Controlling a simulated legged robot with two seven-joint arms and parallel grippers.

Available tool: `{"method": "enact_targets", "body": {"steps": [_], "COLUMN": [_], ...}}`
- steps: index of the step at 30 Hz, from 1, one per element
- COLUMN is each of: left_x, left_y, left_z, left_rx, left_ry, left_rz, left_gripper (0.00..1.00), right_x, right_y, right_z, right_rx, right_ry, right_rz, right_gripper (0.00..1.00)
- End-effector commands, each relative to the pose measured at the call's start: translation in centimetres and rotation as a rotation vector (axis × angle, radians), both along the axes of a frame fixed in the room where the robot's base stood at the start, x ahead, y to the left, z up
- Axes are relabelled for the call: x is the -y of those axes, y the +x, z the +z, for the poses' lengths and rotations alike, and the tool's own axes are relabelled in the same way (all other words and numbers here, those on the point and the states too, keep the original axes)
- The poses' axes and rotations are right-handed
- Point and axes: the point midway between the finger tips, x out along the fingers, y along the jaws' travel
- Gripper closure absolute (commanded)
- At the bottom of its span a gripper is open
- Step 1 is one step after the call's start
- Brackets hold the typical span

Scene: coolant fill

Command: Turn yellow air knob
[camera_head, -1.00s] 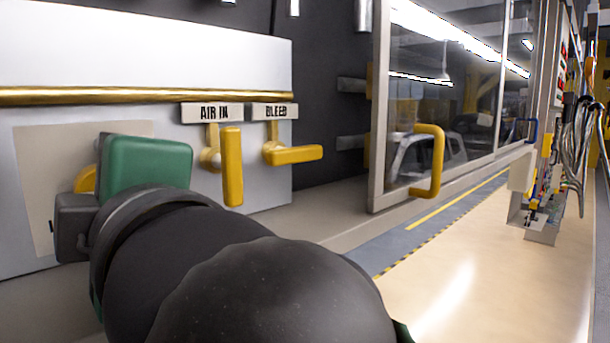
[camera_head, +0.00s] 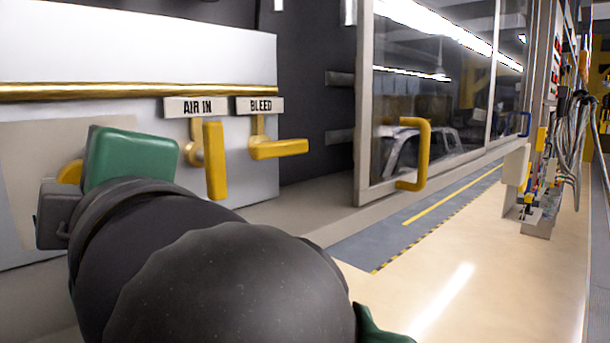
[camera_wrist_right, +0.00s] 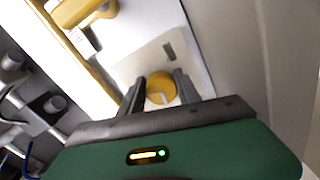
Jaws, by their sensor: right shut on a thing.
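A round yellow knob (camera_wrist_right: 160,90) with a pale notch sits on a light plate in the right wrist view. My right gripper (camera_wrist_right: 160,82) has one dark finger on either side of it and is shut on it. In the head view only an edge of the knob (camera_head: 70,172) shows left of my green gripper body, which hides the fingertips. Right of it, a yellow AIR IN lever (camera_head: 215,160) hangs down under its label (camera_head: 195,107). My left gripper is not in view.
A yellow BLEED lever (camera_head: 279,149) points right under its label, near the AIR IN lever. A glass door with a yellow handle (camera_head: 425,155) stands right of the panel. A wire-covered unit (camera_head: 565,130) stands further right; open floor (camera_head: 470,260) lies before it.

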Motion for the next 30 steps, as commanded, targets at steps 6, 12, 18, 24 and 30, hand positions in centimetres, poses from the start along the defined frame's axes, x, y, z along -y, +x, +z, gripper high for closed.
{"method": "enact_targets", "body": {"steps": [6,12,18,24,30], "left_x": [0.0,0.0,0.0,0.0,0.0], "left_y": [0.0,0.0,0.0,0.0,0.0], "left_z": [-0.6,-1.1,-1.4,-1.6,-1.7], "left_rx": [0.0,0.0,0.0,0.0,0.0], "left_ry": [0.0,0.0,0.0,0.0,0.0], "left_rz": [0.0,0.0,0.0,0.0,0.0], "left_gripper": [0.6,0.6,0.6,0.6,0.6], "right_x": [-0.1,0.0,0.1,0.2,0.3], "right_y": [-0.3,-0.2,-0.2,-0.2,-0.3], "right_z": [0.3,0.4,0.6,0.7,0.8], "right_rx": [-0.102,-0.241,-0.384,-0.526,-0.652], "right_ry": [0.104,0.224,0.349,0.471,0.579], "right_rz": [0.007,0.007,0.007,0.008,0.009], "right_gripper": [1.0,1.0,1.0,1.0,1.0]}}
